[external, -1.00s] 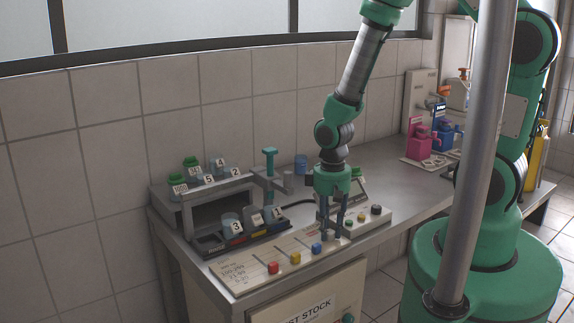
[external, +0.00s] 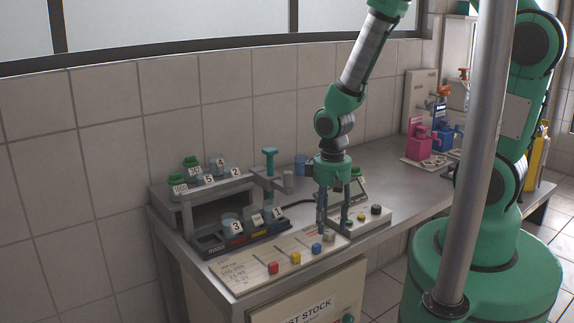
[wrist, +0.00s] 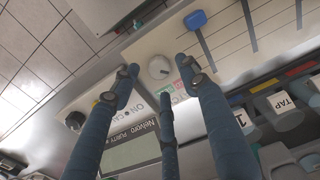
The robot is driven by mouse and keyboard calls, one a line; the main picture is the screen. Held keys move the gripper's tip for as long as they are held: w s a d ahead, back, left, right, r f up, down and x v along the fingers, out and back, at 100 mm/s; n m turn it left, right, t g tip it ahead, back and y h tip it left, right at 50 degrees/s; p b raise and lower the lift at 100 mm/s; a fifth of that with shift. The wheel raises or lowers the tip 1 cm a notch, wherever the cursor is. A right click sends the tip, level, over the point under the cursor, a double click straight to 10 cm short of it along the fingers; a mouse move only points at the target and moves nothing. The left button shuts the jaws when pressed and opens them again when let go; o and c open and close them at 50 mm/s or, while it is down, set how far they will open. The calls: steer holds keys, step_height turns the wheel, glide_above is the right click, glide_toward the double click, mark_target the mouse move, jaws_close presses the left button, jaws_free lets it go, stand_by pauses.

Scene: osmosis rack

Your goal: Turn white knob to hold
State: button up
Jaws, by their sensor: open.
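The white knob (wrist: 159,67) is a small round knob on the pale panel. In the wrist view it shows between my spread fingertips, with bare panel around it. It also shows as a pale knob in the external view (external: 329,236), right of the blue slider knob. My gripper (external: 333,229) points down over the panel; its fingers (wrist: 158,72) are open, with nothing between them but the view of the knob. I cannot tell the knob's exact setting. Small green and pink labels (wrist: 180,88) lie beside it, partly covered by a finger.
A blue slider knob (wrist: 196,20) is close to the white knob; yellow (external: 296,257) and red (external: 273,267) ones stand further left. A rack (external: 178,208) with numbered jars stands at the left.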

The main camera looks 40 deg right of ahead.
step_height(320, 180, up, 9)
steer(key=shift+r, duration=0.2)
stand_by(0.3)
stand_by(0.4)
steer(key=shift+r, duration=0.1)
step_height(320, 180, up, 16)
steer(key=m+t, duration=0.1)
steer(key=t, duration=0.2)
glide_above(329, 231)
steer(key=s+d, duration=0.1)
steer(key=d, duration=0.4)
steer(key=s+d+r+m+t+b, duration=0.1)
steer(key=s+d+r+t, duration=0.1)
steer(key=s+d+r, duration=0.2)
steer(key=s+r, duration=0.3)
steer(key=r, duration=0.4)
steer(key=shift+s+d+r+t, duration=0.25)
steer(key=shift+s+r+t, duration=0.05)
steer(key=shift+r, duration=0.05)
